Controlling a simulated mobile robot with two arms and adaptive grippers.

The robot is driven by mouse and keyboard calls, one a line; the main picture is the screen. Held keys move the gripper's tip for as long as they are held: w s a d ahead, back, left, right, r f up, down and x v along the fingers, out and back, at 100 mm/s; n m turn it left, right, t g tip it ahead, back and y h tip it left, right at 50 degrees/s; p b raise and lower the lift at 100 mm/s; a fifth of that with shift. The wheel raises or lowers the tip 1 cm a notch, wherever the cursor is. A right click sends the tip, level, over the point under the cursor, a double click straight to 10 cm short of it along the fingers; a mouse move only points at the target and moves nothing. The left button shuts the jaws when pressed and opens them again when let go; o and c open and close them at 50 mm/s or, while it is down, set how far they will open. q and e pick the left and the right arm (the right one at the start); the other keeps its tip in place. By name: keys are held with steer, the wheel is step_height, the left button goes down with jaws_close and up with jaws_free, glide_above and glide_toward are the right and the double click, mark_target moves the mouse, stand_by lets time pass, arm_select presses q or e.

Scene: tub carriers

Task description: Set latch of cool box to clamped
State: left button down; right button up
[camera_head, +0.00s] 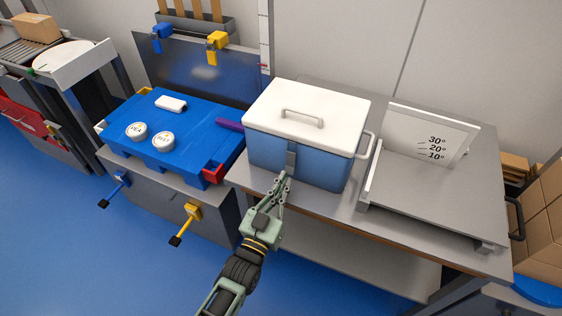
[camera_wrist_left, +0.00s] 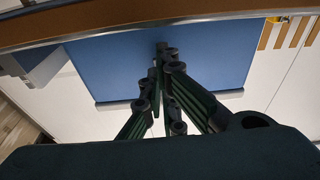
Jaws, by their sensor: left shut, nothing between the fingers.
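The cool box (camera_head: 265,153) is blue with a white lid (camera_head: 333,98) and stands on the grey table; the lid looks closed. A grey latch (camera_head: 291,155) hangs on its front face below the lid edge. My left gripper (camera_head: 286,178) is shut and empty, its fingertips at the lower end of the latch; I cannot tell if they touch it. In the left wrist view the shut fingers (camera_wrist_left: 164,52) point at the blue front of the box (camera_wrist_left: 205,52), and they hide the latch. My right gripper is not in view.
A grey sloped stand with an angle plate (camera_head: 428,135) is right of the box. A blue pallet-like block (camera_head: 190,115) with white tubs is on the left, with blue and yellow clamps (camera_head: 193,213) at its bench front. Cardboard boxes (camera_head: 541,215) are far right.

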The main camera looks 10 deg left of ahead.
arm_select(q)
steer(key=shift+s+a+f, duration=0.1)
steer(key=shift+s, duration=0.2)
steer(key=v, duration=1.1)
steer(key=shift+s, duration=0.2)
steer(key=shift+f, duration=0.1)
steer(key=s+a+f+g+y+p, duration=0.1)
steer(key=s+a+f+g+y, duration=0.2)
steer(key=f, duration=1)
steer(key=s+a+f+g, duration=0.2)
steer(key=s+f+g, duration=0.3)
steer(key=f, duration=0.9)
steer(key=s+a+f+g+y, duration=0.1)
steer(key=s+a+f+g, duration=0.2)
steer(key=s+f, duration=0.2)
steer(key=s+a+f+g+y+p, duration=0.1)
steer(key=s+a+f+g, duration=0.2)
steer(key=s, duration=0.9)
steer(key=s+a+f+n+g+y, duration=0.1)
steer(key=s+a+f+g, duration=0.3)
steer(key=s+f, duration=0.4)
steer(key=shift+s+a+f, duration=0.25)
steer(key=shift+s, duration=0.5)
